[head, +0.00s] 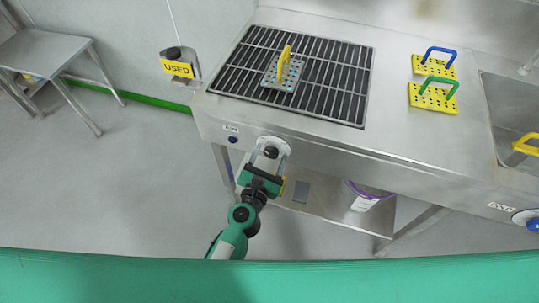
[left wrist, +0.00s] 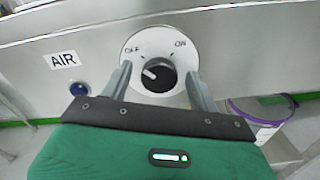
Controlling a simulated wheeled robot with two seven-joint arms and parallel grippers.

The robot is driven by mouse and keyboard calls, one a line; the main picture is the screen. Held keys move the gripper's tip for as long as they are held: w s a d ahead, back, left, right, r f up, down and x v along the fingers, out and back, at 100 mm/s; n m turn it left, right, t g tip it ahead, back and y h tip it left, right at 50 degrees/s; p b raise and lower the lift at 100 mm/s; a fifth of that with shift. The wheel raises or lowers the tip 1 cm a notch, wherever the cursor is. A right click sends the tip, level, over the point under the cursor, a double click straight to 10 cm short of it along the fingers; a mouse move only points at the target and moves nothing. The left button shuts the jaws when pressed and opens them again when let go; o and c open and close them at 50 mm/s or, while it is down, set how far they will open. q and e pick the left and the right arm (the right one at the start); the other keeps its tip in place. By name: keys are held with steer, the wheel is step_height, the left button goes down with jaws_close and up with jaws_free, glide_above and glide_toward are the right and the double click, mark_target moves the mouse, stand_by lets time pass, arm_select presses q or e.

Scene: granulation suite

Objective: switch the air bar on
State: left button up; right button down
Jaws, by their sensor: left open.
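The air bar's switch is a black rotary knob (left wrist: 157,76) on a round white plate (left wrist: 142,44) marked OFF at left and ON at right. Its white pointer mark points up and left, towards OFF. The AIR label (left wrist: 63,60) is to its left on the bench front. In the head view the knob (head: 270,152) shows just beyond my gripper. My left gripper (left wrist: 160,82) is open, with one finger on each side of the knob. I cannot tell whether either finger touches it. My right gripper is not in view.
A blue button (left wrist: 79,89) sits under the AIR label. Above on the bench is a black grate (head: 330,85) with a yellow-handled perforated plate (head: 282,72). Green- and blue-handled plates (head: 433,97) lie right, near a sink (head: 505,110). A USED holder (head: 178,68) is at left.

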arm_select(q)
steer(key=c, duration=1)
steer(key=shift+o, duration=0.2)
